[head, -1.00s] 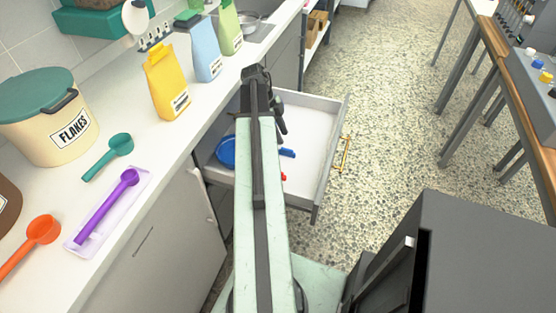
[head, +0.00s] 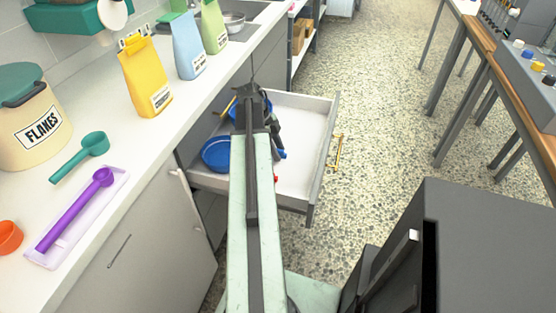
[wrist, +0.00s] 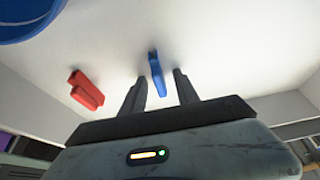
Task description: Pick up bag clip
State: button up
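A small blue clip-like piece (wrist: 157,74) lies on the white drawer floor, in line with the gap between my fingertips in the wrist view. It also shows in the head view (head: 282,154). A red clip-like piece (wrist: 86,91) lies to its left in the wrist view; only a bit of red (head: 276,178) shows beside my arm in the head view. I cannot tell which piece is the bag clip. My gripper (wrist: 159,77) is open and nothing is clearly held. In the head view my arm hides part of the drawer.
The open drawer (head: 312,185) has raised walls around the pieces. A blue bowl (head: 215,154) sits at its left, also in the wrist view (wrist: 25,20). Floor right of the drawer is clear.

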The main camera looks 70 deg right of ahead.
grip_shut()
jog(key=shift+r, duration=0.1)
